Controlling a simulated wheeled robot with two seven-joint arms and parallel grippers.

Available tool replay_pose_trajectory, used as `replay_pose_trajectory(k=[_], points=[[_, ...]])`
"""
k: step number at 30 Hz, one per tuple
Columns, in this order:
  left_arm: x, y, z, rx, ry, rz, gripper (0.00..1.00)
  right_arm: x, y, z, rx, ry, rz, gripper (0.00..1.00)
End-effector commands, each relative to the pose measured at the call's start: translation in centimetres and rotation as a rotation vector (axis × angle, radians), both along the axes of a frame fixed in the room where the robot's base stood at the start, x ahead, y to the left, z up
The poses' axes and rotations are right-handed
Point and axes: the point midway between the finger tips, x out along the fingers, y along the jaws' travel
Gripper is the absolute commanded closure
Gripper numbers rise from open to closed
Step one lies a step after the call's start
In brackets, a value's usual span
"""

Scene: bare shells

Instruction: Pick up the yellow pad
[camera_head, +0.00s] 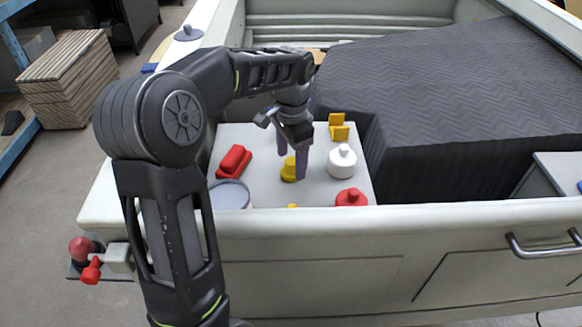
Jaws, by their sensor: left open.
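A yellow object (288,170), rounded and low, stands on the light grey tabletop (262,140); it may be the yellow pad, but its shape is partly hidden. My left gripper (292,165) reaches down over it with two purple fingers apart. One finger is just behind the yellow object and the other in front to its right; I cannot tell whether they touch it. A second yellow object (339,128), shaped like a small bracket, stands at the back right of the top. My right gripper is out of view.
A red block (233,161) and a round grey-lidded container (231,195) are on the left. A white knobbed object (342,161) and a red knobbed one (351,197) are on the right. A dark quilted block (450,100) rises beyond the right edge.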

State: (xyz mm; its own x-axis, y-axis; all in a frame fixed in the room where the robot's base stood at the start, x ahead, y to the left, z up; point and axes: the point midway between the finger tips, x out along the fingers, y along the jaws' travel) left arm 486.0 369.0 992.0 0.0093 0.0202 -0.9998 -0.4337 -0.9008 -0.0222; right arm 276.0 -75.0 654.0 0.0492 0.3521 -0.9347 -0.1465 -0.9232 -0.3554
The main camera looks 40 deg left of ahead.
Motion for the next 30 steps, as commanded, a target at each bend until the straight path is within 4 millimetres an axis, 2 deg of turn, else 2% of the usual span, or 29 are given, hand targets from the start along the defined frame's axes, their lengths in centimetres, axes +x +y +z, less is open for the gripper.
replay_pose_trajectory(k=[3,6,24,30], points=[[0.0,0.0,-1.6,0.000,0.003,0.000,0.29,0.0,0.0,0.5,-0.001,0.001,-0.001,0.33],[0.0,0.1,-2.4,0.001,0.000,0.000,0.29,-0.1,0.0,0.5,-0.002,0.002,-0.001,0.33],[0.0,0.1,-2.5,0.001,0.000,0.000,0.29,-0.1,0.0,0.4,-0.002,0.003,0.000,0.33],[0.0,0.1,-2.5,0.001,0.000,0.001,0.44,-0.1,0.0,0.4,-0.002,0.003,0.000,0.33]])
